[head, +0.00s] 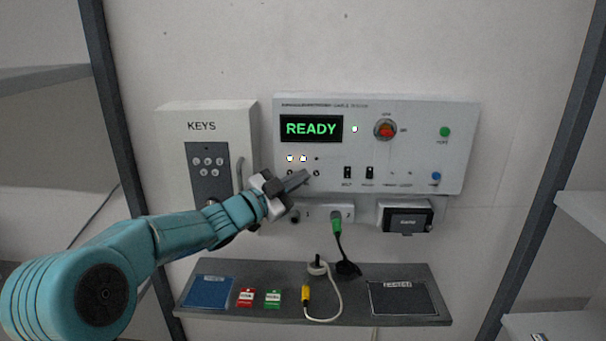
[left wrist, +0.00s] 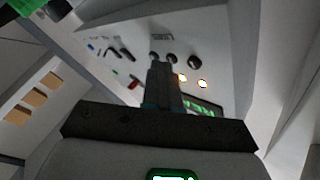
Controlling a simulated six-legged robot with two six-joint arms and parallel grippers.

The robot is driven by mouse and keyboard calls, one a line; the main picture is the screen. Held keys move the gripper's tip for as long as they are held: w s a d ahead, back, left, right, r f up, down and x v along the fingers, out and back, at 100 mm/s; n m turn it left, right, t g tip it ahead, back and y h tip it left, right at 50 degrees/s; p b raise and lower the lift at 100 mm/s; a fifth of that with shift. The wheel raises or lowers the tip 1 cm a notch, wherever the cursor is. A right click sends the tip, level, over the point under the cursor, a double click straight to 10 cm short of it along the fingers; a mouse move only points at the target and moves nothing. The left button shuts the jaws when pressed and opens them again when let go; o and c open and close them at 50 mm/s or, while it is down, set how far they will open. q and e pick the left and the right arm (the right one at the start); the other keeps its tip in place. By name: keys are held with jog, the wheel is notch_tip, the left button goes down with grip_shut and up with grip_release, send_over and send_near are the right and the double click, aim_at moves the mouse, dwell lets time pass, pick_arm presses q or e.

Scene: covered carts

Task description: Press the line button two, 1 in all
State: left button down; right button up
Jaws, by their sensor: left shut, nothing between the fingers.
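The tester panel (head: 460,150) is on the wall with a green READY display (head: 311,129). Below the display, two lamps (head: 296,158) are lit in a row of small lamps. Dark round line buttons sit under them; one shows at the left (head: 290,172) and one at the right (head: 316,173). In the left wrist view a row of round buttons shows, with the middle one (left wrist: 171,58) just beyond my fingertips. My left gripper (head: 304,177) is shut and empty, its tips close to the button row; contact cannot be told. My right gripper is not in view.
A KEYS box (head: 206,115) with a keypad and handle hangs left of the panel. Two switches (head: 358,172) and a red-orange knob (head: 385,129) are to the right.

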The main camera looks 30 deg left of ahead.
pick_arm(q)
jog(key=shift+s+d+f+b, duration=0.15)
jog(key=shift+s+d+b, duration=0.15)
jog(key=shift+s+b, duration=0.2)
jog(key=shift+s+d, duration=0.1)
jog(key=s+d+b, duration=0.1)
jog(key=s+b, duration=0.1)
jog(key=s, duration=0.1)
jog(key=s+d+b, duration=0.1)
jog(key=shift+s+d, duration=0.15)
jog(key=shift+d, duration=0.15)
dwell(0.9)
